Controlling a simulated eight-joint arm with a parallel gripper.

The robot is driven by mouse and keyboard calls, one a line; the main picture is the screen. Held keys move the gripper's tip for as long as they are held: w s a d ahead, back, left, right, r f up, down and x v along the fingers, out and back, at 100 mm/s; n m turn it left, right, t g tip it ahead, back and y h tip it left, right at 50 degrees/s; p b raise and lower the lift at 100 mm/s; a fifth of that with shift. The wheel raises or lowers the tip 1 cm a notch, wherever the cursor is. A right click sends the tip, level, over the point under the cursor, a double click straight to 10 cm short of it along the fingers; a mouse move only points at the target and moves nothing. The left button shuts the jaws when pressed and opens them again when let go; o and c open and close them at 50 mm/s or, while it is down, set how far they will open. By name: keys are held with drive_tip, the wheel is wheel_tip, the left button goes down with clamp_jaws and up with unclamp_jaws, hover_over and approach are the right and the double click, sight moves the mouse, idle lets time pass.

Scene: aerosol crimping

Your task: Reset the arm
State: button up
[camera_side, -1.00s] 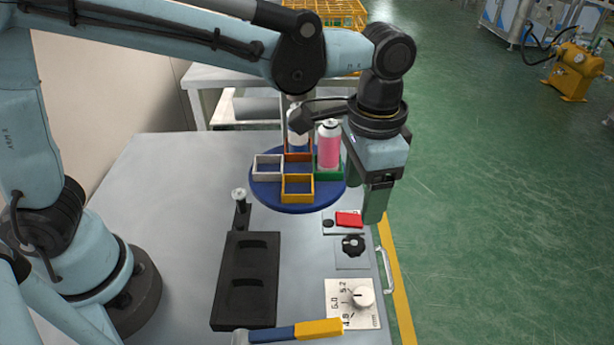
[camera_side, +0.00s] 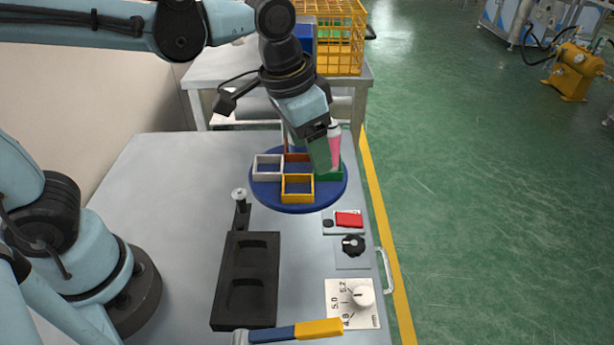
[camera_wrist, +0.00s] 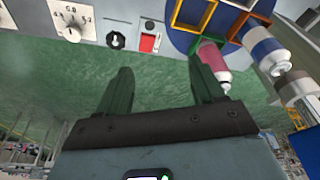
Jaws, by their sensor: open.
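My gripper (camera_side: 322,158) is open and empty. In the side view it is tilted above the blue round turntable (camera_side: 262,198), in front of the pink can (camera_side: 336,150) and partly covering it. In the wrist view the two green fingers of my gripper (camera_wrist: 158,95) stand wide apart with green floor between them. The pink can (camera_wrist: 213,58) shows beside the right finger there, in the green compartment. I cannot tell from the side view whether the finger touches the can.
The turntable carries white (camera_side: 268,167), yellow (camera_side: 297,188) and brown frames. A blue and white can (camera_wrist: 265,48) stands there too. On the table are a black fixture (camera_side: 247,280), a red switch (camera_side: 349,219), knobs and a yellow-ended lever (camera_side: 318,328). A yellow crate (camera_side: 340,35) stands behind.

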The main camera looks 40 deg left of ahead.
drive_tip(key=s+a+f+n+t+y, duration=0.1)
drive_tip(key=s+a+n+t, duration=0.3)
drive_tip(key=a, duration=0.7)
drive_tip(key=shift+s+a+f+t, duration=0.3)
drive_tip(key=shift+a+f, duration=0.1)
drive_tip(key=shift+f, duration=0.3)
idle(0.4)
